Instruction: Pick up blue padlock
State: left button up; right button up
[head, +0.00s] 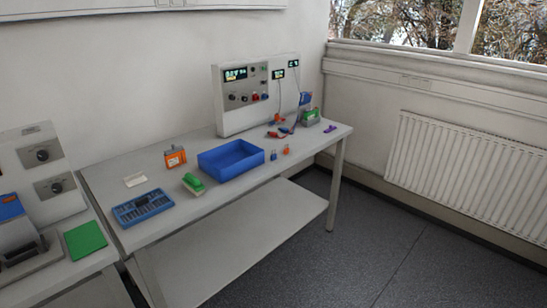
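A small blue padlock (273,156) stands on the grey table (222,200), just right of the blue bin (246,171) and near the table's front edge. Neither of my grippers shows in the head view, and nothing touches the blue padlock.
A battery cycler panel (228,112) with cables stands at the table's back. An orange device (175,157), a green-and-white brush-like item (192,184) and a blue tray of parts (143,208) lie left of the bin. Open floor (400,240) lies to the right.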

aim_at(274, 156)
jog(key=i+u, duration=0.15)
jog(key=i, duration=1.55)
